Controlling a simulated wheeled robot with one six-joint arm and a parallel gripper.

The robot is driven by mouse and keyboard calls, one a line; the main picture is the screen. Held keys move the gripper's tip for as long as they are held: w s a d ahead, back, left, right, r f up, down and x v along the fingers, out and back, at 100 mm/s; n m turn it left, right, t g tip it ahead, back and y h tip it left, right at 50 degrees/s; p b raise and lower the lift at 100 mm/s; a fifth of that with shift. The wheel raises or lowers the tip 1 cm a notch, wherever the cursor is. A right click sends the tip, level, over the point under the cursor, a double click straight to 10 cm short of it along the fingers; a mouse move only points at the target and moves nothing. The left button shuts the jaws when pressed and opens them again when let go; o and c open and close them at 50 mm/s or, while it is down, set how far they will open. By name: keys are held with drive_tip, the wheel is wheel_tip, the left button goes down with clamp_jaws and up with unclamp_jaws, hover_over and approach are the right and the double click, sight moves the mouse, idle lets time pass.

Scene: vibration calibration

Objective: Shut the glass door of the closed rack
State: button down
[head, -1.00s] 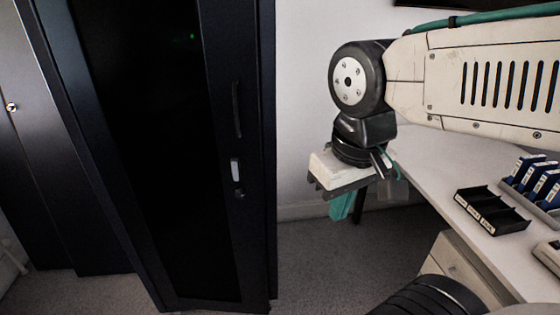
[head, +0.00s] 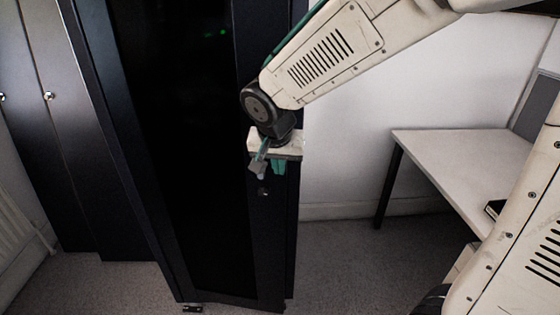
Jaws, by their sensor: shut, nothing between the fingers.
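The tall black rack (head: 272,240) stands left of centre in the head view, with its dark glass door (head: 170,120) facing me. Small green lights show through the glass. My gripper (head: 268,172) is shut and empty, with its teal fingers pointing down. It is in front of the door's right-hand frame, just above a small round lock (head: 263,191). The arm and gripper cover the door handle. I cannot tell whether the fingers touch the door, or whether the door is fully closed.
A white desk (head: 440,165) stands at the right against the white wall. Grey cabinets (head: 60,120) stand at the left, with a radiator (head: 18,235) in front. Grey carpet (head: 350,265) is clear between rack and desk.

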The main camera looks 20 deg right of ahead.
drive_tip(key=w+d+f, duration=0.3)
drive_tip(key=w+f, duration=0.2)
drive_tip(key=f, duration=0.1)
drive_tip(key=shift+w+d, duration=0.15)
drive_tip(key=shift+w, duration=0.1)
